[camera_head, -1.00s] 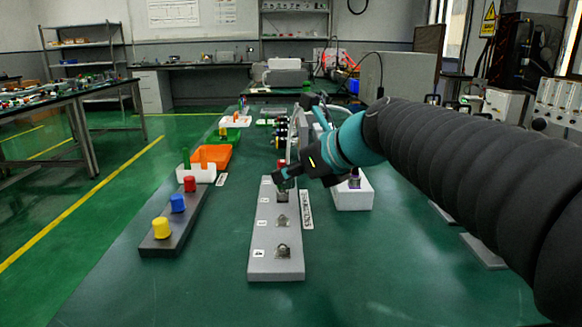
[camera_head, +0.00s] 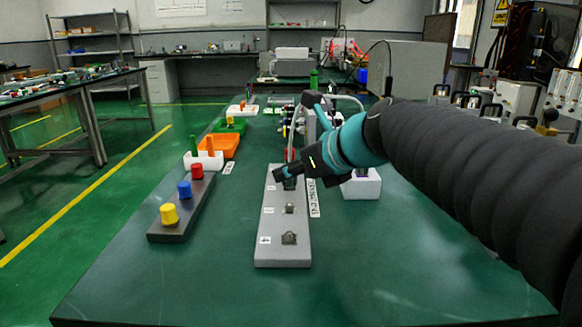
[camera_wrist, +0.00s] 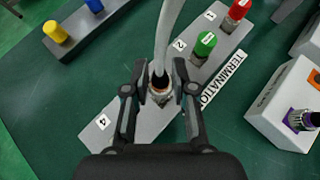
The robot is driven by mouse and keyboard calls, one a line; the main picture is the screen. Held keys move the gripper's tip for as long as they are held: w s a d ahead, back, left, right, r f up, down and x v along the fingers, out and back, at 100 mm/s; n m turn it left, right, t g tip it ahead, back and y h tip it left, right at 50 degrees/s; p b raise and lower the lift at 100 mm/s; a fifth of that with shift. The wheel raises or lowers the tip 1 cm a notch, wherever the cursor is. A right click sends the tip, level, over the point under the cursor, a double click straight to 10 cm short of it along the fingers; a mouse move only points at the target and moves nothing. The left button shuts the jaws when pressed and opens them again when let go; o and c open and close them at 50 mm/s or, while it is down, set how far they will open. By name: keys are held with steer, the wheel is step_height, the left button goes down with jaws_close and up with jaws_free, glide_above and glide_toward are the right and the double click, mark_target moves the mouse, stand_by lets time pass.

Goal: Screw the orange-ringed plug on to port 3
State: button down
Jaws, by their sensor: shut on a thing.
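My gripper (camera_wrist: 159,88) is shut on the orange-ringed plug (camera_wrist: 160,84), whose grey cable rises toward the top in the wrist view. The plug is over the grey port strip (camera_wrist: 98,148), between the labels 2 and 4, at port 3. A metal fitting shows around the plug's lower end; whether the threads are engaged cannot be told. In the head view my gripper (camera_head: 284,176) is over the strip (camera_head: 283,256), and it hides much of the plug. Port 2 carries a green cap (camera_wrist: 204,43) and port 1 a red cap (camera_wrist: 237,12).
A white holder (camera_wrist: 277,103) with a purple-ringed plug (camera_wrist: 302,119) stands at the right. A dark rack (camera_head: 190,221) with yellow, blue and red caps lies at the left. An orange tray (camera_head: 222,146) is farther back. Bare metal ports (camera_head: 289,238) show nearer on the strip.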

mark_target(291, 205)
steer(key=shift+f+b, duration=1.1)
steer(key=shift+f, duration=1)
steer(key=shift+p, duration=0.75)
stand_by(0.5)
steer(key=shift+f+b, duration=0.4)
steer(key=shift+f, duration=0.2)
stand_by(0.5)
steer(key=c, duration=0.9)
jaws_free()
steer(key=shift+o, duration=0.2)
steer(key=v, duration=1.2)
